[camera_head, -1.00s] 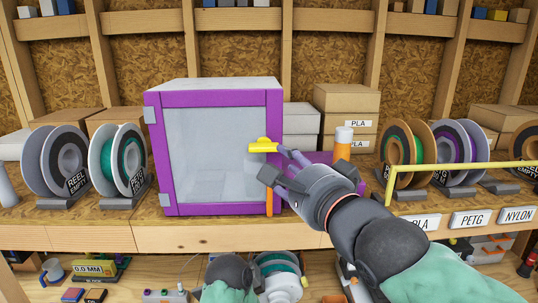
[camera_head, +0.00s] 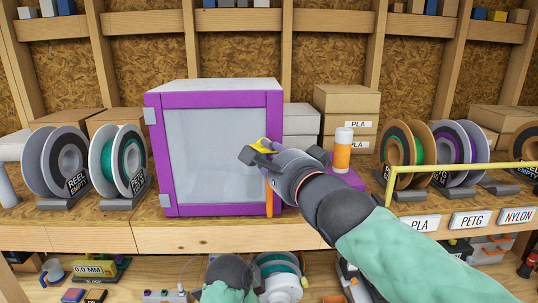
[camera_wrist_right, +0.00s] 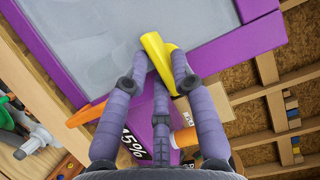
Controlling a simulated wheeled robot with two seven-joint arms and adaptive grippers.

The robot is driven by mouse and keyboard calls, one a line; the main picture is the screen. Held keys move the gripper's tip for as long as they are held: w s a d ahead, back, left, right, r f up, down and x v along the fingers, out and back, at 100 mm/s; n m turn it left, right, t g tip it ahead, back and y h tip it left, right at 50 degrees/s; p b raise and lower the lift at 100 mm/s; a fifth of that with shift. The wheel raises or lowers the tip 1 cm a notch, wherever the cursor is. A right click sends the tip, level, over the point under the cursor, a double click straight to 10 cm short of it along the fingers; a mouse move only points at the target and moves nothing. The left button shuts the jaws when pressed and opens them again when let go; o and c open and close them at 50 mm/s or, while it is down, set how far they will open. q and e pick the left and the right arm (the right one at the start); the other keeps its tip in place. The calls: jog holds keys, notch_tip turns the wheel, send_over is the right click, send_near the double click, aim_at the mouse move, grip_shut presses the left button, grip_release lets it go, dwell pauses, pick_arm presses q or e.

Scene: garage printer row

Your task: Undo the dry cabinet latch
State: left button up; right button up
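The dry cabinet (camera_head: 222,135) is a box with a purple frame and a grey front panel, and its door is shut. Its yellow latch (camera_head: 263,143) is at the right side of the door, mostly covered by my right gripper (camera_head: 257,158). In the wrist view the yellow latch (camera_wrist_right: 154,50) lies between the fingertips of my right gripper (camera_wrist_right: 159,62). The fingers are around it, but I cannot tell whether they press on it. Only part of my left arm shows at the bottom of the head view; its gripper is not clearly visible.
An orange bottle with a white cap (camera_head: 342,150) stands right of the cabinet, close to my right arm. Spools (camera_head: 120,160) stand to the left, and more spools (camera_head: 405,150) to the right behind a yellow rail (camera_head: 460,167). Boxes (camera_head: 346,117) are behind.

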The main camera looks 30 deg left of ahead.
grip_shut()
